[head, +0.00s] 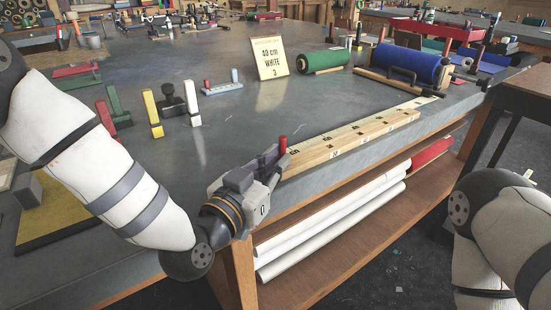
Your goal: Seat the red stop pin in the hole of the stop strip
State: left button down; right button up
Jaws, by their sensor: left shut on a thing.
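The red stop pin (283,144) stands upright at the tips of my left gripper (280,160), which is shut on it. Only the pin's red upper part shows clearly; its lower end is hidden by the fingers. The stop strip (350,140) is a long pale wooden strip with dark marks along the table's front edge. Its near end lies beside and behind my left gripper. I cannot make out the hole, nor whether the pin's lower end is in it. My right arm is at the lower right, with its gripper out of view.
A sign card (270,59), a green roll (322,62) and a blue roll (412,65) stand farther back. A grey-blue block (222,89) with small pegs and several coloured upright pieces stand at left. White rolls (330,225) lie on the shelf below. The table's middle is clear.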

pick_arm(q)
jog(key=shift+f, duration=0.25)
jog(key=c, duration=1.6)
grip_release()
jog(key=shift+f, duration=0.1)
jog(key=v, duration=1.2)
jog(key=shift+s+r, duration=0.15)
jog(key=shift+r, duration=0.1)
jog(key=shift+d, duration=0.1)
